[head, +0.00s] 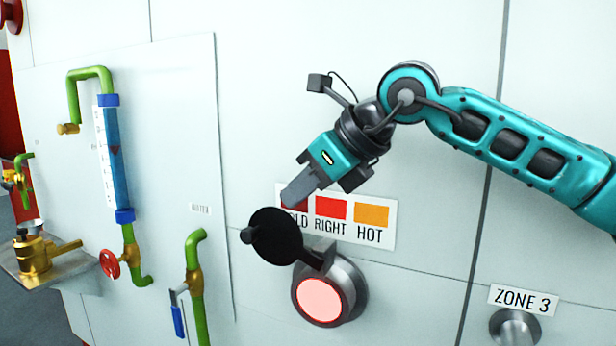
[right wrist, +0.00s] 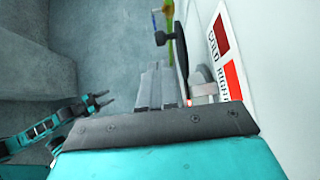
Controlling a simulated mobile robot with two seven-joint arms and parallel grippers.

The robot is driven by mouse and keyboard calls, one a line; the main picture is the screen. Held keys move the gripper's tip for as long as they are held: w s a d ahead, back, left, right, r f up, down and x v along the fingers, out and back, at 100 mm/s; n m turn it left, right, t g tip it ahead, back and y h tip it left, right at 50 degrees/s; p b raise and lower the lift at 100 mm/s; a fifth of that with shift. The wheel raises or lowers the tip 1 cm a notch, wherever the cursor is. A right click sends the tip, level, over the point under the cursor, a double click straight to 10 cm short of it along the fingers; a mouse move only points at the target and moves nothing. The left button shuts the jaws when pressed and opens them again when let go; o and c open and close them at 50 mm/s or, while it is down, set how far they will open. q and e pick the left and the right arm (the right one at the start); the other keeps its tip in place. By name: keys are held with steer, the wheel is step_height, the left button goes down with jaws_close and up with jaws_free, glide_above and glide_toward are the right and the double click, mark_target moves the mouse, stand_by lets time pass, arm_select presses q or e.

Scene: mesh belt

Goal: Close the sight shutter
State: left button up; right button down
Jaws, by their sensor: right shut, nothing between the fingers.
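The sight shutter (head: 277,237) is a black disc on a short arm, with a small knob at its left edge. It stands swung up and left of the round sight port (head: 321,300), whose pinkish glowing glass is uncovered. My right gripper (head: 290,200) is shut and empty, its tips just above the disc; I cannot tell whether they touch it. In the right wrist view, the shutter (right wrist: 181,48) shows edge-on beyond the fingers of my right gripper (right wrist: 160,68). My left gripper (right wrist: 108,98) shows small in that view, its fingers apart and empty.
A label with colour patches (head: 370,235) is on the wall behind my right gripper. A ZONE 3 label (head: 522,299) sits above a metal knob (head: 515,326) at lower right. Green pipes (head: 195,290), a blue gauge (head: 115,160) and brass valves stand out on the left.

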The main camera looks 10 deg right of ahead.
mark_target(252, 233)
steer(key=p+x, duration=0.1)
steer(key=x, duration=0.7)
steer(key=shift+w+a+f, duration=0.3)
steer(key=shift+a+f, duration=0.05)
steer(key=shift+f, duration=0.1)
arm_select(q)
steer(key=shift+w+r, duration=0.4)
steer(key=shift+r, duration=0.45)
steer(key=shift+w+f, duration=0.1)
arm_select(e)
steer(key=shift+a, duration=0.1)
